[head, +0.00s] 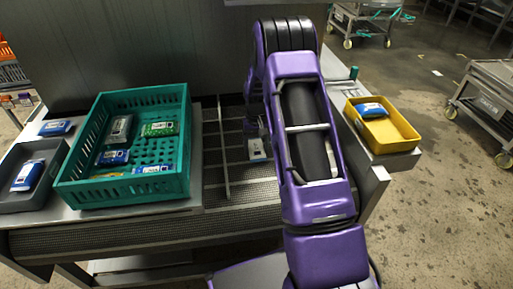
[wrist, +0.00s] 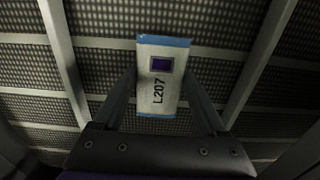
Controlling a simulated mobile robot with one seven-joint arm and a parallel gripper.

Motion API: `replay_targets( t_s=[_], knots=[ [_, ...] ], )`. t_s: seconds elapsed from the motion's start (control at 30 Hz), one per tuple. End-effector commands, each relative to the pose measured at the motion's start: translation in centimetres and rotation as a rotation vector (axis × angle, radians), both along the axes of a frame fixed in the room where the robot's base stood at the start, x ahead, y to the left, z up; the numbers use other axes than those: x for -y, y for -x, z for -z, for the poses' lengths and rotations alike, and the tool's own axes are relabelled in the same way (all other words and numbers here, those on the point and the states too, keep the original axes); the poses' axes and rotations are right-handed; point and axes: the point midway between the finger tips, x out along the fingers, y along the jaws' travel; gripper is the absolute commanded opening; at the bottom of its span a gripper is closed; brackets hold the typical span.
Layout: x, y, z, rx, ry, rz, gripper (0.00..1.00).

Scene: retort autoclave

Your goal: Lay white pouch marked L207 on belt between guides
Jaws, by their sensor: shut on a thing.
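The white pouch marked L207 (wrist: 158,105) has blue ends and a dark purple square, and its label reads lengthwise in the wrist view. My gripper (wrist: 159,80) is shut on it, one finger along each long side. In the head view the pouch (head: 257,149) shows just left of my arm, over the dark mesh belt (head: 240,187). The pouch lies between the two guides, the left guide (wrist: 62,60) and the right guide (wrist: 262,60). I cannot tell whether it touches the belt. My arm hides much of the belt's right side in the head view.
A teal crate (head: 185,165) with several pouches stands left of the belt. A grey tray (head: 52,150) with a blue-and-white pouch is farther left. A yellow tray (head: 402,137) with a blue pouch sits on the right ledge. Metal cross slats (wrist: 100,42) span the belt.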

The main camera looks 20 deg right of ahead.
Motion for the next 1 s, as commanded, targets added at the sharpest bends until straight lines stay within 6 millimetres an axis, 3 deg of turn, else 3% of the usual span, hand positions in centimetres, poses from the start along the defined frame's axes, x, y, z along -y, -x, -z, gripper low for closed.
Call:
replay_targets(
  t_s=[0.23, 0.27, 0.4, 0.73, 1.0],
  knots=[
    [0.0, 0.0, 0.3, 0.0, 0.0, 0.0, 0.15],
    [0.0, 0.0, 0.2, 0.0, 0.0, 0.0, 0.78],
    [0.0, 0.0, 0.2, 0.0, 0.0, 0.0, 1.0],
    [0.0, 0.0, -0.6, 0.002, 0.0, 0.0, 1.0],
    [0.0, -0.1, -5.8, 0.005, 0.001, 0.0, 1.0]
  ],
)
